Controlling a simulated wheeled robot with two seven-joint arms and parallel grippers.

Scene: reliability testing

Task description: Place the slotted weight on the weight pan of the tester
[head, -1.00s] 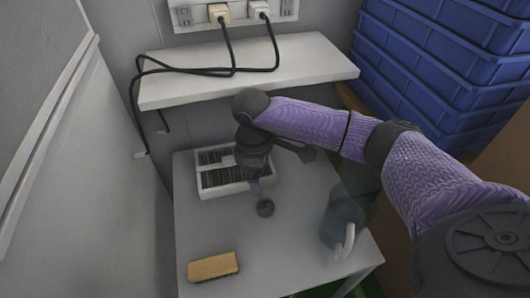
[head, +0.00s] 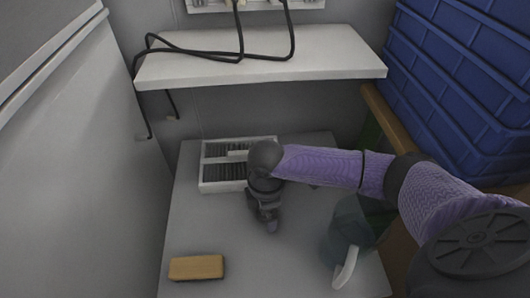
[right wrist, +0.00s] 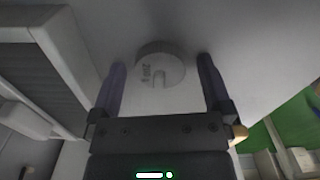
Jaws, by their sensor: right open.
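The slotted weight (right wrist: 158,64) shows in the right wrist view as a grey disc with a slot and small marking, on a grey surface. My right gripper (right wrist: 161,62) is open, with one finger on each side of the disc and a gap at both sides. In the head view my right gripper (head: 271,226) points down over the grey table (head: 230,235). There I cannot clearly separate the weight from the dark gripper. The tester and its weight pan are not identifiable in these views. My left gripper is not in view.
A white tray with dark ribbed compartments (head: 206,188) stands behind the gripper. A wooden block or brush (head: 196,267) lies at front left. A clear container with a white handle (head: 346,268) stands at right. A white shelf (head: 330,64) and blue crates (head: 450,75) border the table.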

